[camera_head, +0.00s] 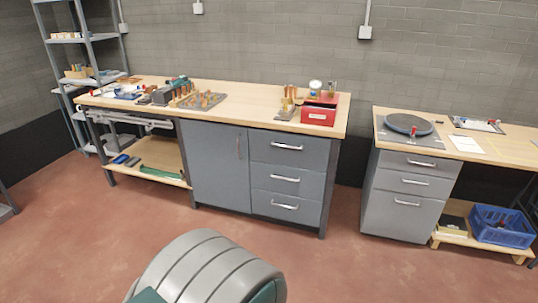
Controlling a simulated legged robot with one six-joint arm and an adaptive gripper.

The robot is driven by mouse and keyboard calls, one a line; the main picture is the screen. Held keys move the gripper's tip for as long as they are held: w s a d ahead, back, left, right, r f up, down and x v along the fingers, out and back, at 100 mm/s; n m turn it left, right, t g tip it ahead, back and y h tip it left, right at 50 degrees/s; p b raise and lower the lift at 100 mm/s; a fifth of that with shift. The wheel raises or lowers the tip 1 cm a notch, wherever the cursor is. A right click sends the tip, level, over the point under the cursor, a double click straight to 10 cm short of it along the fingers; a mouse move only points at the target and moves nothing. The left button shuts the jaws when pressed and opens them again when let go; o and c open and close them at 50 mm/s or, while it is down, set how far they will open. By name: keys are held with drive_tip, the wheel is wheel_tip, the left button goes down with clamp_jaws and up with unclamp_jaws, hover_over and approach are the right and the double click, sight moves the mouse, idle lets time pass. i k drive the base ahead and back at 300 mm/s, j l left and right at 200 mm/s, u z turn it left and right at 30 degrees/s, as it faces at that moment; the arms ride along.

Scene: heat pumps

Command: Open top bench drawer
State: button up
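The left workbench (252,103) has a wooden top and a grey cabinet with three stacked drawers. Its top drawer (268,152) is grey with a silver bar handle (287,147) and looks closed, flush with the drawers below. The right workbench (477,139) also has a grey three-drawer unit; its top drawer (392,160), with a silver handle (421,163), looks closed too. My gripper is not in view. A rounded grey part, apparently mine, fills the bottom centre and covers some floor.
Tools, a red box (319,113) and a round dark plate (409,125) sit on the bench tops. A blue crate (503,228) stands under the right bench. A shelf rack (88,55) stands at left. Red floor (315,265) before the drawers is clear.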

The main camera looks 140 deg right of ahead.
sight(295, 135)
drive_tip(key=z, duration=5.15)
drive_tip(key=i+j, duration=0.1)
drive_tip(key=i, duration=0.45)
drive_tip(key=i+z, duration=0.1)
drive_tip(key=i, duration=0.4)
drive_tip(key=i+j, duration=0.2)
drive_tip(key=i, duration=0.35)
drive_tip(key=i+j+z, duration=0.1)
drive_tip(key=i, duration=0.45)
drive_tip(key=i+j, duration=0.2)
drive_tip(key=i, duration=0.3)
drive_tip(key=z, duration=0.05)
